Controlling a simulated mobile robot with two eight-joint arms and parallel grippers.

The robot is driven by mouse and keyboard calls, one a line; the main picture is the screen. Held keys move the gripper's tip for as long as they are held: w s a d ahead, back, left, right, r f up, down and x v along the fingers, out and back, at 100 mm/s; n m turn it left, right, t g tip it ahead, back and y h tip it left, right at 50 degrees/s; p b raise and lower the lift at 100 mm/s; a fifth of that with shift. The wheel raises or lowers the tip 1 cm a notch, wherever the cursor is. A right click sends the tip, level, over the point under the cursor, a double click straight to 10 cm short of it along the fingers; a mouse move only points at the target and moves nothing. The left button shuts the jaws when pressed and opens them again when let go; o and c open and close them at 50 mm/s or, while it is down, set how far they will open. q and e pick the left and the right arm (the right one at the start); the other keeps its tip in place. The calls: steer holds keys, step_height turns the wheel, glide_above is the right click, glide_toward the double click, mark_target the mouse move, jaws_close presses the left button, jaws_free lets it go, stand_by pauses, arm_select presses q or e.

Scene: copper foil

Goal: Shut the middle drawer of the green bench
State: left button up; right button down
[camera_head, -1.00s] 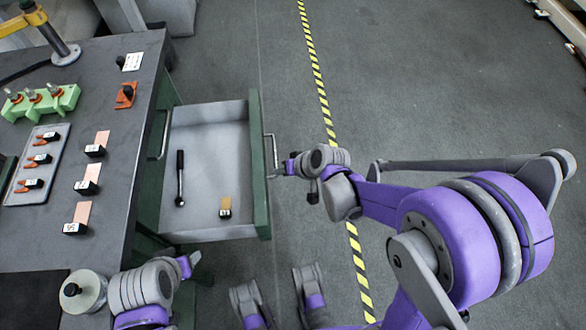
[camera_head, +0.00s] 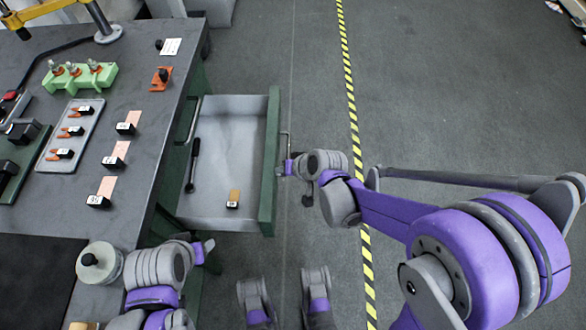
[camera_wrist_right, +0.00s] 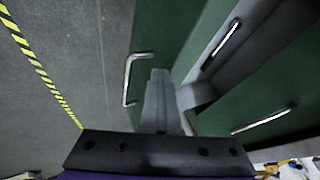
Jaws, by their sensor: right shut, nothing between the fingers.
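The middle drawer (camera_head: 228,105) of the green bench (camera_head: 172,190) stands open, its pale grey tray pulled out to the right. Its green front (camera_head: 270,165) carries a metal bar handle (camera_head: 286,140). My right gripper (camera_head: 284,168) is shut and empty at the outer side of this front, by the handle. In the right wrist view my closed fingers (camera_wrist_right: 160,100) point at a green panel, beside a bar handle (camera_wrist_right: 130,78); exact contact cannot be told. My left gripper (camera_head: 207,247) is near the bench's front corner; its jaw state is unclear.
Inside the drawer lie a dark-handled tool (camera_head: 193,165) and a small tan block (camera_head: 234,197). The benchtop (camera_head: 140,75) holds a green stand (camera_head: 80,75), a grey tray (camera_head: 92,125), copper pieces and a lidded jar (camera_head: 98,262).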

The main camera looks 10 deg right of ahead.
steer(key=w+a, duration=0.2)
steer(key=a, duration=0.8)
steer(key=w+a, duration=0.2)
steer(key=a, duration=0.9)
steer(key=shift+w, duration=0.15)
steer(key=shift+d, duration=0.1)
